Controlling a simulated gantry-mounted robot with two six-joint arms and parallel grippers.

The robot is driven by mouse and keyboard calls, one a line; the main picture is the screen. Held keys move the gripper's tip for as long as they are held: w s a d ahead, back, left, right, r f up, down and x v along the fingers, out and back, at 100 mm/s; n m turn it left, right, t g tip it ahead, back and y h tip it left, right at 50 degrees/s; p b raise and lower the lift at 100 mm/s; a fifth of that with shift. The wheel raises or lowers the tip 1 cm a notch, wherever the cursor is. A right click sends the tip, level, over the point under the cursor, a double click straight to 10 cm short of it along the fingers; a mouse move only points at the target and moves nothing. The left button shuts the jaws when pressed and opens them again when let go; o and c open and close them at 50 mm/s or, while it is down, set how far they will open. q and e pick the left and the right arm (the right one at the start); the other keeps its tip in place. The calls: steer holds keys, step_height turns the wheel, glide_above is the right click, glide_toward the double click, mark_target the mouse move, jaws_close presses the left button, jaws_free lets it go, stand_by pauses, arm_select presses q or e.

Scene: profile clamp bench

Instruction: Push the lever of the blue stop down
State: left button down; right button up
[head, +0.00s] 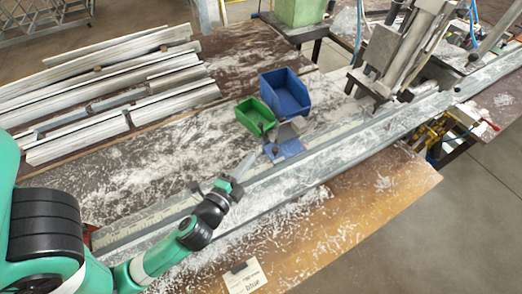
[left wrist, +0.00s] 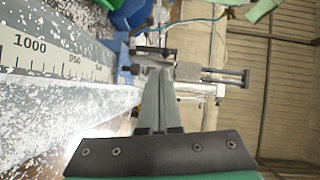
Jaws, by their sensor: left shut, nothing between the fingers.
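The blue stop (head: 287,149) sits on the long profile rail, just in front of the small bins. A small dark knob shows at its left side, but I cannot tell the lever's exact angle. My left gripper (head: 249,160) is shut and empty, with its fingertips a short way to the left of the stop and apart from it. In the left wrist view the shut fingers (left wrist: 160,72) point toward dark rods and knobs near the blue stop (left wrist: 121,48). The fingers partly hide what lies beyond them. My right gripper is not in view.
A green bin (head: 251,121) and a blue bin (head: 286,97) stand behind the stop. A scale (left wrist: 60,58) runs along the rail. Metal profiles (head: 110,85) lie at the back left. A machine head (head: 405,50) stands at the right. A card (head: 245,277) lies at the front.

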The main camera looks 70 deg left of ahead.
mark_target(263, 133)
arm_select(q)
steer(key=shift+s+a+f, duration=0.1)
steer(key=shift+s+f, duration=0.05)
steer(key=shift+f, duration=0.35)
steer(key=shift+s+a+f, duration=0.1)
steer(key=shift+f, duration=0.35)
steer(key=shift+w+r, duration=0.1)
steer(key=shift+r, duration=0.05)
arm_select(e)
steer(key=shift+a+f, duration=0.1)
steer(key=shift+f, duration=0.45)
arm_select(q)
steer(key=shift+a, duration=0.1)
steer(key=shift+w+a, duration=0.15)
steer(key=shift+w, duration=0.1)
steer(key=s+a+p+x, duration=0.1)
steer(key=a+x, duration=0.1)
steer(key=x, duration=1)
steer(key=shift+s+a+f, duration=0.15)
steer(key=shift+s+f, duration=0.15)
steer(key=shift+s, duration=0.05)
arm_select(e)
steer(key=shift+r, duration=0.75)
